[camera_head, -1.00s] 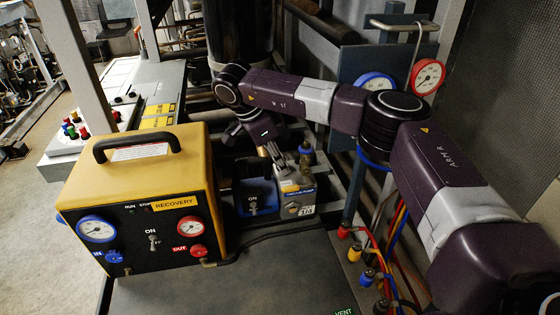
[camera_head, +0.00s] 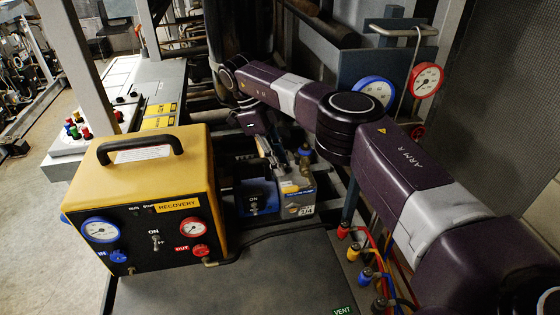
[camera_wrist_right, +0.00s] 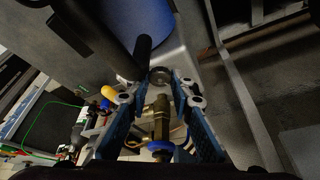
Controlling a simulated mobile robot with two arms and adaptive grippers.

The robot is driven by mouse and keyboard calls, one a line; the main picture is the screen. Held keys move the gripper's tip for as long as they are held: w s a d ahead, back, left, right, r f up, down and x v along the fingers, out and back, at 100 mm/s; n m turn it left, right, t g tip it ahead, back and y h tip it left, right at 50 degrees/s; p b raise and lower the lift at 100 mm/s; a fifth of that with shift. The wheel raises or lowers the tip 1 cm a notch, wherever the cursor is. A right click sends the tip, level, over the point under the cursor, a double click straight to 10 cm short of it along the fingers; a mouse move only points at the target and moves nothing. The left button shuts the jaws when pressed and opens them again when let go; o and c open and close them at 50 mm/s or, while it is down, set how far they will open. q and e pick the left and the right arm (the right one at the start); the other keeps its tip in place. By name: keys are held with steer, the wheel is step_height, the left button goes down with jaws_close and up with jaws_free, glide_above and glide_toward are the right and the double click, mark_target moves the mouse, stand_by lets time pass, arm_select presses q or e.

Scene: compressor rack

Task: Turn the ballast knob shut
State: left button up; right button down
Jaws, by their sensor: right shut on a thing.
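The vacuum pump (camera_head: 300,203), blue and grey with an ON switch, stands right of the yellow recovery unit. My right gripper (camera_head: 287,160) is at the top of the pump, reaching down from behind. In the right wrist view, its two blue-sided fingers (camera_wrist_right: 160,83) close in on both sides of a small round dark knob (camera_wrist_right: 160,75), which looks like the ballast knob. A brass fitting (camera_wrist_right: 157,112) shows between the fingers. The head view hides the knob behind my gripper. The knob's turn position cannot be read. My left gripper is out of view.
The yellow recovery unit (camera_head: 140,180) stands left of the pump. Gauges (camera_head: 425,79) and coloured hoses are at the right. In the right wrist view, a black bar (camera_wrist_right: 143,52) rises close by the knob. The grey top in front (camera_head: 240,280) is mostly clear.

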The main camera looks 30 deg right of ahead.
steer(key=shift+r, duration=0.1)
stand_by(0.5)
steer(key=c, duration=1.7)
jaws_free()
step_height(320, 180, up, 10)
steer(key=shift+f, duration=0.1)
